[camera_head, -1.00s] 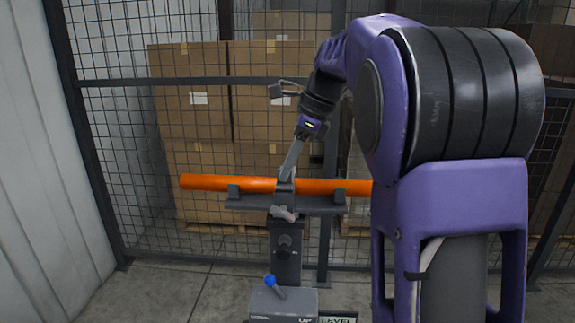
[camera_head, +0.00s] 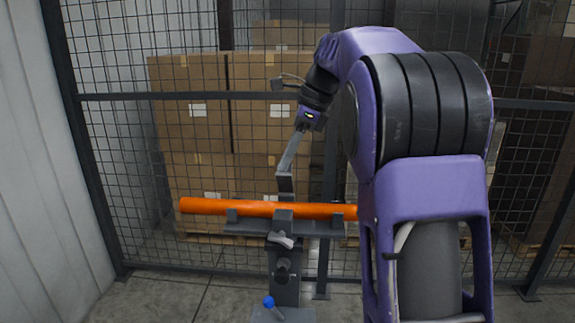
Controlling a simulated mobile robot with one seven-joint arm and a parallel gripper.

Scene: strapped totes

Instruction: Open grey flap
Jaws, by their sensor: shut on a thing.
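The grey flap (camera_head: 285,187) stands up behind the orange pipe (camera_head: 252,209), its upper end above the pipe. My gripper (camera_head: 284,172) reaches down from above and is shut on the flap's upper end; the fingertips are small here and partly merge with it. The pipe lies level across a dark grey cradle (camera_head: 250,229). A grey block (camera_head: 283,215) stands in front of the pipe's middle, with a light grey latch handle (camera_head: 282,241) below it. The flap's lower part is hidden behind the pipe.
A dark post (camera_head: 286,286) carries the cradle, with a blue-knobbed lever (camera_head: 269,302) at its foot. A wire mesh fence (camera_head: 120,140) stands behind, with stacked cardboard boxes (camera_head: 190,125) beyond it. My purple arm hides the pipe's right end.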

